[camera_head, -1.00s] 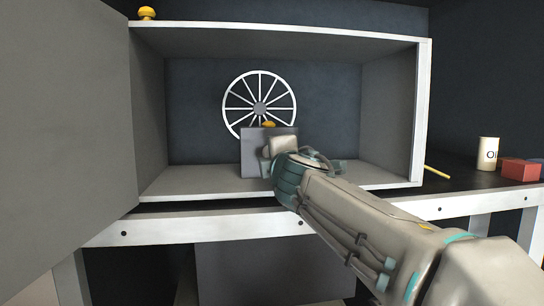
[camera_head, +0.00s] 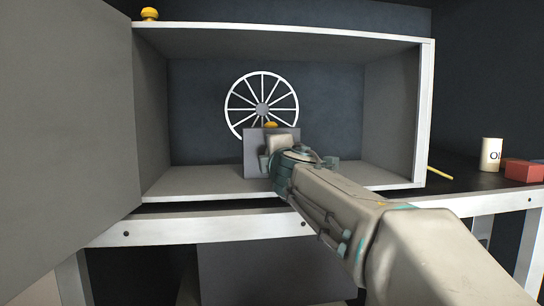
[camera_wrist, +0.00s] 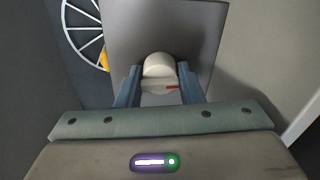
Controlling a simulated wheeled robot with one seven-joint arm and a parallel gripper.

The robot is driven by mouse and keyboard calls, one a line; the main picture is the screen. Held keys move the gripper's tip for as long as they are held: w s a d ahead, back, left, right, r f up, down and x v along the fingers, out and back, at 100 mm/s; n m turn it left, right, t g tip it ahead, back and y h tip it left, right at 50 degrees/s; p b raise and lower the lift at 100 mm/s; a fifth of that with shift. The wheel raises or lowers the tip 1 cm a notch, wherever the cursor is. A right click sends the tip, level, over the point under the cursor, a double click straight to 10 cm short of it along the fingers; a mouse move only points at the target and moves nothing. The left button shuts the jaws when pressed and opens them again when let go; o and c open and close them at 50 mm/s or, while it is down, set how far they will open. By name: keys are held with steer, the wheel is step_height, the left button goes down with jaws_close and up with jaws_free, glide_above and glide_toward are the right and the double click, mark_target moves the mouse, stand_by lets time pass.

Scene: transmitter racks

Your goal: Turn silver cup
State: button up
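The silver cup looks like a pale, rounded knob on the front of an upright grey panel (camera_head: 257,154). It shows in the wrist view (camera_wrist: 158,68), with a small red mark near its lower edge. My gripper (camera_wrist: 159,78) has one blue finger on each side of the cup, and both appear to press against it. In the head view the pale cup (camera_head: 279,143) shows just beyond my gripper (camera_head: 275,155), which hides part of it and of the panel.
The panel stands inside an open white-edged cabinet (camera_head: 290,28). A white spoked wheel (camera_head: 262,107) is on the back wall. A cream can (camera_head: 491,154) and red box (camera_head: 523,170) stand at right. A large grey door (camera_head: 65,120) fills the left.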

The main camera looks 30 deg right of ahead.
steer(key=shift+m, duration=1.6)
steer(key=o, duration=1)
steer(key=shift+c, duration=0.2)
steer(key=shift+s, duration=0.15)
steer(key=b+v, duration=0.2)
steer(key=v, duration=1.1)
steer(key=shift+s+a, duration=0.15)
steer(key=shift+s, duration=0.15)
